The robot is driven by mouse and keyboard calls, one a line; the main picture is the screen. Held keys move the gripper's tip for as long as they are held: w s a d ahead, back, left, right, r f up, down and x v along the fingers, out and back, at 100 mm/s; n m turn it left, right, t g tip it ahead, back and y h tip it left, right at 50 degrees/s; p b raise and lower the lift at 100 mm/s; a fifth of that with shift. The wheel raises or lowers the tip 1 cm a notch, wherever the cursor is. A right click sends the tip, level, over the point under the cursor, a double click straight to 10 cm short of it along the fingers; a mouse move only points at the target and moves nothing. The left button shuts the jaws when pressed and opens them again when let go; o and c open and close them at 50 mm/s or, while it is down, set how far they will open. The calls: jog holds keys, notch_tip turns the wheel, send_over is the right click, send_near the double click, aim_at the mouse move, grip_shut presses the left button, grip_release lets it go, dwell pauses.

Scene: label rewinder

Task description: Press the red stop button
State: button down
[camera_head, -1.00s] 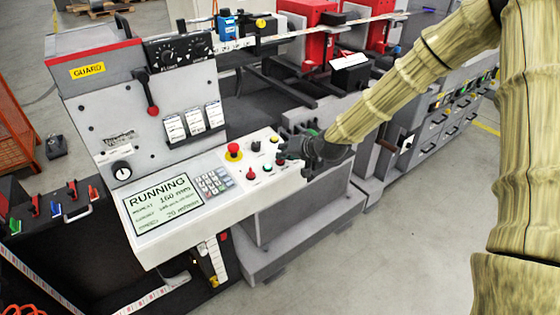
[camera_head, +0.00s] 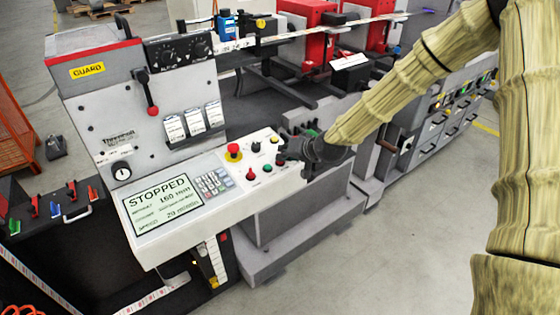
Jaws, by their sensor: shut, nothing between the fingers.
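The white sloped control panel (camera_head: 212,222) carries a small red button (camera_head: 250,174) near its front edge, right of the keypad. A larger red mushroom button on a yellow base (camera_head: 234,152) stands behind it, up and to the left. The panel's display (camera_head: 164,205) reads "STOPPED". My gripper (camera_head: 286,154) is shut and empty at the panel's right end, to the right of the small red button and apart from it. Its dark fingers are small in view and partly hide the panel's right end.
A green button (camera_head: 267,168) sits right of the small red one, with a black knob (camera_head: 255,146) behind. A lever with a red knob (camera_head: 152,110) projects from the upright face. Machine rollers and red units (camera_head: 308,20) stand behind. Grey floor (camera_head: 330,265) in front is clear.

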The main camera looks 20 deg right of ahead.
jog(key=shift+s+r+p, duration=0.1)
jog(key=shift+r+p, duration=0.4)
jog(key=shift+r, duration=0.35)
jog(key=r+p, duration=0.2)
jog(key=r, duration=0.1)
jog(key=r+p, duration=0.1)
jog(key=r, duration=0.1)
jog(key=shift+s+d, duration=0.15)
jog(key=shift+s, duration=0.2)
dwell(0.6)
